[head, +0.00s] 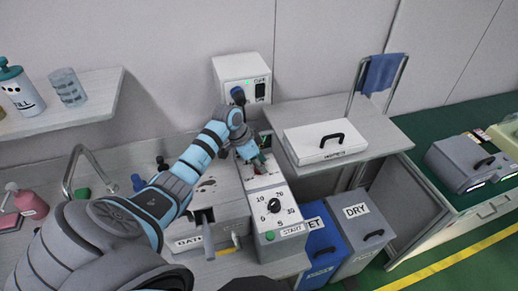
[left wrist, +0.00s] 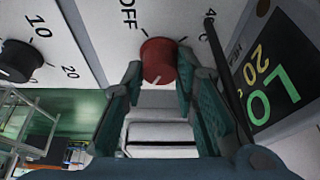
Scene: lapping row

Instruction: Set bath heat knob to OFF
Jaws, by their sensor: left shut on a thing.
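The red heat knob (left wrist: 158,58) sits on a white panel (left wrist: 92,25) in the left wrist view. The word OFF is printed at its upper left, and other marks, one seemingly 40, are at its upper right. A pale line on the knob points down in that view, away from OFF. My left gripper (left wrist: 160,72) is shut on the knob, one green finger on each side. In the head view my left gripper (head: 251,157) is over the back of the white control box (head: 262,179), largely hiding the knob. My right gripper is not in view.
A black timer dial (head: 274,205) and green START button (head: 269,236) are in front of the knob. A lidded white box (head: 325,151) stands on the right table. A tap (head: 75,165) is at left.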

